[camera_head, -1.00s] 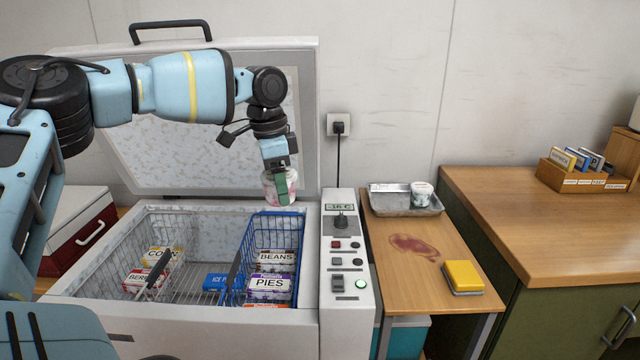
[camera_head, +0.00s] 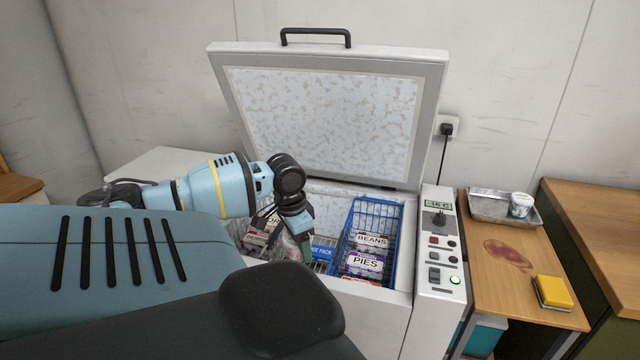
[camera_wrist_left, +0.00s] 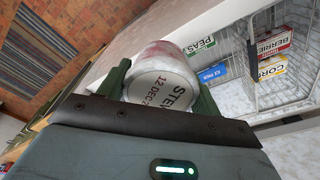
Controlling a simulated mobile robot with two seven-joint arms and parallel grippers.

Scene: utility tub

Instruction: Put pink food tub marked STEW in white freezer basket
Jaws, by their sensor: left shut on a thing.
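My left gripper (camera_head: 303,248) is shut on the pink food tub (camera_head: 287,242), low over the left part of the open freezer in the head view. In the left wrist view the tub (camera_wrist_left: 160,75) sits between the green fingers, its white lid marked STEW and 12 DEC facing the camera. The white freezer basket (camera_wrist_left: 262,98) is a wire basket at the right of that view, with BERRIES and CORN boxes in it. In the head view my arm hides much of it, and I cannot tell whether the tub is inside its rim. My right gripper is not in view.
A blue wire basket (camera_head: 397,212) with BEANS (camera_head: 372,240) and PIES (camera_head: 364,262) boxes stands right of the tub. A blue ice pack (camera_head: 322,252) lies between. The raised lid (camera_head: 325,110) stands behind. A control panel (camera_head: 440,250) and side table (camera_head: 490,300) are right.

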